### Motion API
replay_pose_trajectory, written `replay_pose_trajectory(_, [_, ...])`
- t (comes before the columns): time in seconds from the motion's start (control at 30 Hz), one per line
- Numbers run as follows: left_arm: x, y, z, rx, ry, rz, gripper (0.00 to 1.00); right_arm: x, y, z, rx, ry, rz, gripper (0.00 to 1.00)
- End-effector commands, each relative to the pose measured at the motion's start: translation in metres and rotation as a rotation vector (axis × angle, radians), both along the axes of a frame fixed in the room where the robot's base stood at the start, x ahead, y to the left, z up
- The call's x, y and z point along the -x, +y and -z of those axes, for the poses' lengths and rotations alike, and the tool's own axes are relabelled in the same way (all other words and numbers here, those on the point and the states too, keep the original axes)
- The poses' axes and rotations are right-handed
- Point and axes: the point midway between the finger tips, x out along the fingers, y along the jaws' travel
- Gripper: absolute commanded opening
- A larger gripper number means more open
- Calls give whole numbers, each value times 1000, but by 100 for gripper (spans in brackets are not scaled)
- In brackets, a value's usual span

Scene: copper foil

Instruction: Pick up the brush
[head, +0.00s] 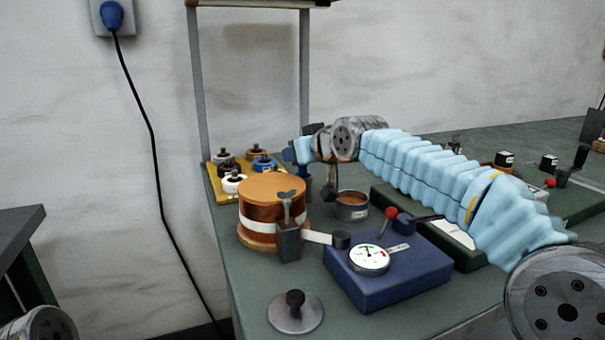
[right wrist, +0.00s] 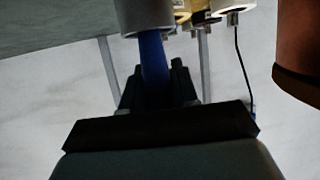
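The brush shows as a blue handle (right wrist: 153,58) in the right wrist view. Its other end goes into a grey cylindrical holder (right wrist: 145,14), so the bristles are hidden. My right gripper (right wrist: 158,82) has its dark fingers close on both sides of the handle, with no clear gap, so it looks shut on it. In the head view my right arm reaches across the table from the right. The right gripper (head: 296,152) is at its far end, over the back left of the table, with its fingers mostly hidden. My left gripper is out of view.
A copper foil roll (head: 270,215) stands just in front of the right gripper. A small tin (head: 352,205), a blue box with a dial (head: 390,278) and a knobbed disc (head: 295,313) are nearer.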

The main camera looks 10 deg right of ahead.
Motion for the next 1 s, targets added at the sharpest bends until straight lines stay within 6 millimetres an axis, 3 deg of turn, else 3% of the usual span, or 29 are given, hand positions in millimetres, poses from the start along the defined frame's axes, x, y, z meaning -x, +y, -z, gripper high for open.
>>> replay_pose_trajectory(0.03, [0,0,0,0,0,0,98,0,0,0,0,0,0,20])
replay_pose_trajectory(0.17, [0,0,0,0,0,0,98,0,0,0,0,0,0,0])
replay_pose_trajectory(0.5, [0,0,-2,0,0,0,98,0,0,-6,0,0,-1,0])
replay_pose_trajectory(1.0, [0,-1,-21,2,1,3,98,0,0,-82,0,-1,0,0])
